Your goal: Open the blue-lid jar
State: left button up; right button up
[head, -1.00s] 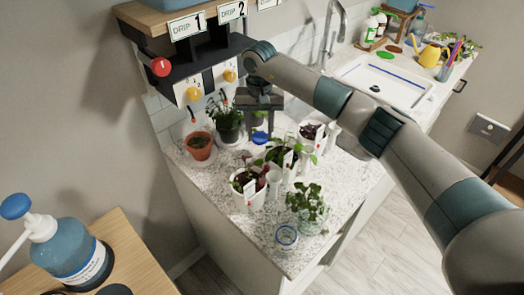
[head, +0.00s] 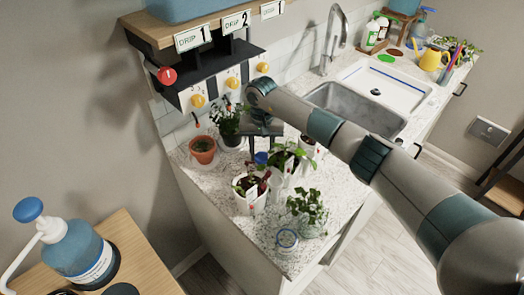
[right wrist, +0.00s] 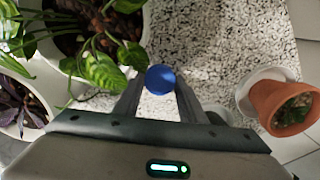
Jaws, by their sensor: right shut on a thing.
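My right gripper (head: 261,150) points down among the pots and is shut on a round blue lid (head: 261,158). In the right wrist view the blue lid (right wrist: 161,78) sits at the fingertips of the gripper (right wrist: 157,92), over the speckled counter. I cannot see anything under the lid. A small round clear jar (head: 287,240) stands at the front of the counter, apart from the gripper. It has a bluish rim and a pale top with no blue lid visible on it. My left gripper is not in view.
A white pot (head: 250,202) with a plant stands just in front of the gripper. A terracotta pot (head: 203,150) stands to the left, a glass with a leafy plant (head: 312,222) beside the jar. The drip shelf (head: 205,85) overhangs behind. Bare counter (head: 222,178) lies at left.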

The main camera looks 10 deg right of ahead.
aim_at(262, 156)
jog(key=shift+f, duration=0.15)
jog(key=shift+f+b, duration=0.2)
jog(key=shift+b, duration=0.15)
jog(key=o, duration=1.2)
jog(key=shift+r, duration=0.1)
jog(key=shift+r, duration=0.1)
jog(key=shift+r+p, duration=0.1)
jog(key=shift+p, duration=0.3)
jog(key=shift+r+b, duration=2.9)
jog(key=shift+r, duration=3.05)
